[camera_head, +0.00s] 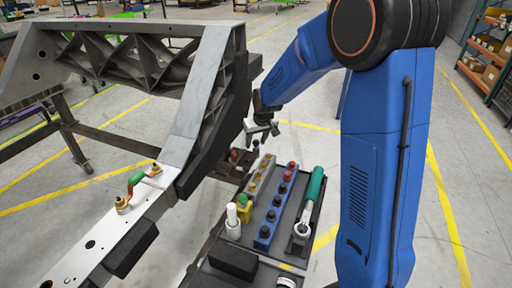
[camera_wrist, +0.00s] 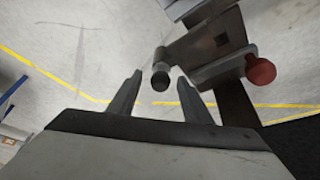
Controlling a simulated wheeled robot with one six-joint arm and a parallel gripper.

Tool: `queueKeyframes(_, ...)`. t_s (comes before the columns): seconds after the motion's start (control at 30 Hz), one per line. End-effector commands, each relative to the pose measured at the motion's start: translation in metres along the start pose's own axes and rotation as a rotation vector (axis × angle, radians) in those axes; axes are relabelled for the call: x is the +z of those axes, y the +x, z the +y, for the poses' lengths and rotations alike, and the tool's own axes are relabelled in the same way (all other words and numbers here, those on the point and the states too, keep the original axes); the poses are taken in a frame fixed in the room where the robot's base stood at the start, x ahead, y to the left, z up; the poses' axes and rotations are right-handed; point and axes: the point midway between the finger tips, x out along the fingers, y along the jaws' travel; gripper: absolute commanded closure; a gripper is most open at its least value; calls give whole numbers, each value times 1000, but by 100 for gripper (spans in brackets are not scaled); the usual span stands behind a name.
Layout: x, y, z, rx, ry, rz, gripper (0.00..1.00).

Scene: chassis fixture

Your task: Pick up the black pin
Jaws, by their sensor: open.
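In the wrist view a black pin (camera_wrist: 160,78) with a round dark head shows between the two fingertips of my gripper (camera_wrist: 158,82). The fingers are apart, one on each side of the pin in the picture. How far the pin lies beyond the fingertips, I cannot tell. A red-headed pin (camera_wrist: 260,70) sits to its right on a grey metal holder (camera_wrist: 222,68). In the head view my gripper (camera_head: 262,130) hangs open above the far end of the tool tray, beside the chassis frame (camera_head: 205,95). The black pin is hard to make out there.
The tray holds a blue rail (camera_head: 265,230) with black and red knobs, a teal-handled tool (camera_head: 314,185), a white-topped bottle (camera_head: 232,215) and a green-and-yellow item (camera_head: 244,205). A green-handled clamp (camera_head: 136,180) sits on the frame's beam. Clear floor lies beyond.

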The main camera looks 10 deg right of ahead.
Motion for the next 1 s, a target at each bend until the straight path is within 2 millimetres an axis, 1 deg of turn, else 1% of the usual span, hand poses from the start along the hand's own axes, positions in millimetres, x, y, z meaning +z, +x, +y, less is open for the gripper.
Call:
queueKeyframes(0.17,0,0,0,0,0,0,55)
queueKeyframes(0.27,0,0,0,0,0,0,77)
queueKeyframes(0.3,0,0,0,0,0,0,86)
queueKeyframes(0.37,0,0,0,0,0,0,100)
queueKeyframes(0.77,-2,-3,0,0,0,1,100)
queueKeyframes(0.87,-6,-10,1,0,0,1,100)
queueKeyframes(1.0,-13,-23,1,0,0,2,100)
